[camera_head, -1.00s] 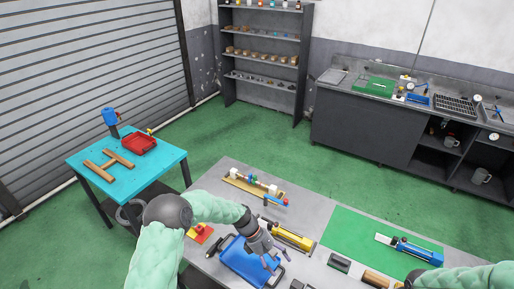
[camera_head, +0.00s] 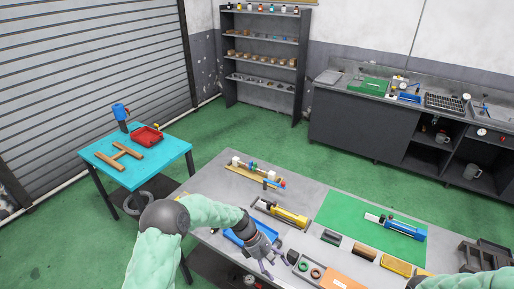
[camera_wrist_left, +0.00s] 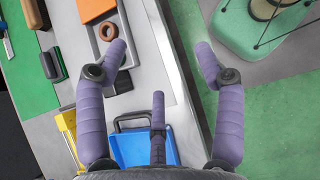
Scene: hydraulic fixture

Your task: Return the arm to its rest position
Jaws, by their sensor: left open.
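My left arm comes in from the bottom left in the head view. Its gripper (camera_head: 277,267) is open and empty, near the front edge of the grey workbench (camera_head: 215,180). The gripper is just front-right of the blue tray (camera_head: 236,240), which the arm partly covers. In the left wrist view the spread fingers (camera_wrist_left: 160,55) have nothing between them, and the blue tray (camera_wrist_left: 130,150) lies behind them. Only a piece of my right arm shows at the bottom right of the head view; its gripper is out of frame.
A yellow cylinder (camera_head: 288,217) in a tray and a blue cylinder (camera_head: 400,228) on a green mat (camera_head: 345,220) lie on the bench. A grey tray with rings (camera_head: 313,271) is right of the gripper. A turquoise table (camera_head: 165,165) stands left. Green floor lies between the furniture.

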